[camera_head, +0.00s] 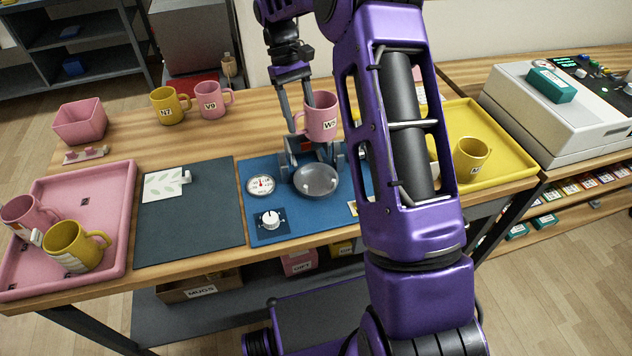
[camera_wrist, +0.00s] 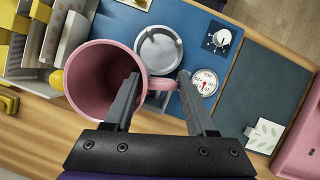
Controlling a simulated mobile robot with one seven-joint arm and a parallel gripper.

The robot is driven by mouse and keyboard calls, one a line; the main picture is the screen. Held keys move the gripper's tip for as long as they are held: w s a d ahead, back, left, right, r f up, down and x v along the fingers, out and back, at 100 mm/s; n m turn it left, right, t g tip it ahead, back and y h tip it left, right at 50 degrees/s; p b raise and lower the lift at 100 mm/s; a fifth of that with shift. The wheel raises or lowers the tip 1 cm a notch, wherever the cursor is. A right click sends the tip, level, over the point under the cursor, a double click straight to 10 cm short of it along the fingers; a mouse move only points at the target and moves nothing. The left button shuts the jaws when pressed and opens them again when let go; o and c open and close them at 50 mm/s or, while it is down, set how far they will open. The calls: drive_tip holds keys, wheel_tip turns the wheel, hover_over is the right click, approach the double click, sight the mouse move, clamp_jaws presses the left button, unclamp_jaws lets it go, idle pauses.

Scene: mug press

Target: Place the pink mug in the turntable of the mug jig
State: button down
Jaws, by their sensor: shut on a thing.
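The pink mug (camera_head: 322,118) with a "W" label is upright in the head view, its handle toward the left. My gripper (camera_head: 298,118) is shut on the handle. In the wrist view the mug (camera_wrist: 88,75) shows its open mouth, empty inside, and the handle lies between the fingertips of my gripper (camera_wrist: 158,85). The mug jig's turntable (camera_head: 316,182) is a round grey disc on the blue mat, with nothing on it; it also shows in the wrist view (camera_wrist: 160,52). The mug appears above and behind the turntable, apart from it.
A gauge (camera_head: 261,185) and a knob panel (camera_head: 270,222) sit left of the turntable. A yellow mug (camera_head: 170,105) and another pink mug (camera_head: 212,100) stand at the back left. A pink tray (camera_head: 120,215) holds mugs. A yellow tray (camera_head: 508,150) is at right. The dark mat (camera_head: 190,230) is mostly clear.

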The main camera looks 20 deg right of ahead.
drive_tip(key=s+d+n+t+h, duration=0.2)
drive_tip(key=s+n+t+h, duration=0.15)
drive_tip(key=s+n, duration=0.8)
drive_tip(key=n+t+b, duration=0.1)
drive_tip(key=n+b, duration=0.2)
hover_over(322, 194)
wheel_tip(322, 194, down, 9)
drive_tip(key=shift+f, duration=0.1)
drive_tip(key=shift+f, duration=0.1)
drive_tip(key=shift+c, duration=1)
unclamp_jaws()
